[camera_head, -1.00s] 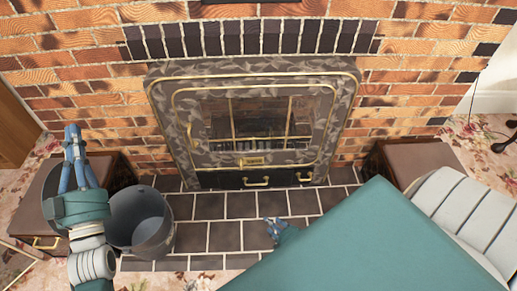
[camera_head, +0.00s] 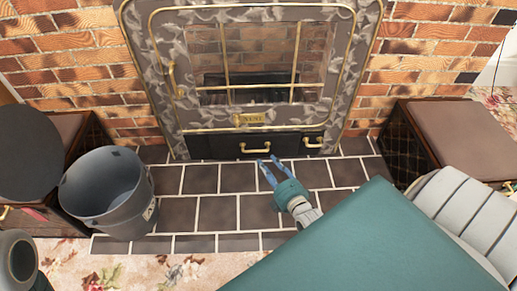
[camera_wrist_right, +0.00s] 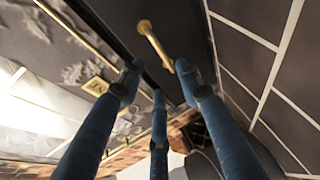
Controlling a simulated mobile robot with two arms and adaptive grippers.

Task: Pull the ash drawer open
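The ash drawer (camera_head: 218,146) is a black panel low on the fireplace, under the glazed door, and looks closed. Two brass handles show on the black front: a left one (camera_head: 255,150) and a right one (camera_head: 313,143). My right gripper (camera_head: 268,163) is open, just in front of the left handle. In the right wrist view one brass handle (camera_wrist_right: 154,45) lies ahead of the spread blue fingers (camera_wrist_right: 158,82), in the gap between them; I see no clear contact. My left gripper is out of the head view.
A grey metal bucket (camera_head: 108,195) stands on the dark tiled hearth (camera_head: 215,212) at left. Brown cabinets flank the hearth, with a right one (camera_head: 455,135). A brass-framed door (camera_head: 250,120) is above the drawer.

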